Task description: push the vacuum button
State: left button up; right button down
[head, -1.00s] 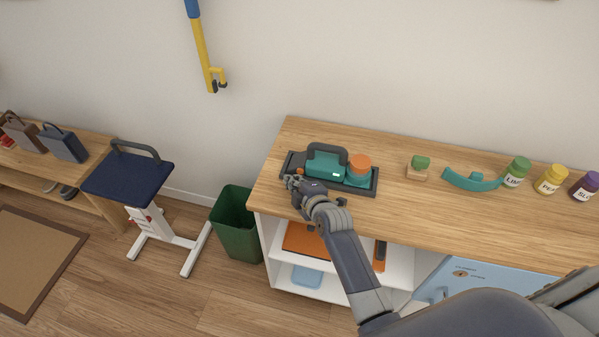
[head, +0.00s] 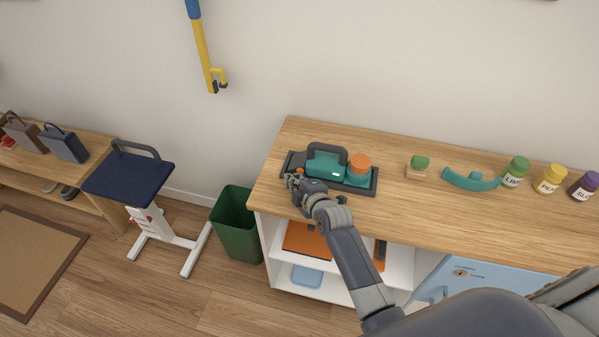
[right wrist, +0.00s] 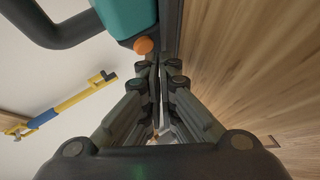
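The vacuum (head: 326,163) is a teal body with a dark looped handle, lying in a dark tray (head: 371,189) on the wooden counter. An orange cylinder (head: 360,164) stands at its right end. My right gripper (head: 291,181) is at the vacuum's front left, over the tray's edge. My left gripper is out of view.
A green block on a wooden base (head: 418,168), a teal curved piece (head: 470,180) and several labelled jars, one green (head: 516,172), stand to the right on the counter. A green bin (head: 236,224) and a blue-seated stool (head: 128,178) stand left. Open shelves lie below the counter.

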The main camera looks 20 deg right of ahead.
aim_at(288, 208)
jog(key=shift+w+d+r, duration=0.25)
jog(key=shift+d+r, duration=0.05)
jog(key=shift+w+f, duration=0.25)
jog(key=shift+f, duration=0.15)
jog(key=shift+s+a+f, duration=0.2)
jog(key=shift+s+a, duration=0.25)
jog(key=shift+s, duration=0.25)
jog(key=shift+a+f, duration=0.1)
jog(key=shift+s+a+p, duration=0.4)
jog(key=shift+s+p, duration=0.2)
jog(key=shift+s+a+p, duration=0.35)
jog(key=shift+s+p, duration=0.2)
jog(key=shift+s+a+p, duration=0.4)
jog(key=shift+s+a, duration=0.1)
jog(key=shift+s, duration=0.2)
jog(key=shift+s+a+p, duration=0.4)
jog(key=shift+s+a, duration=0.05)
jog(key=shift+s, duration=0.25)
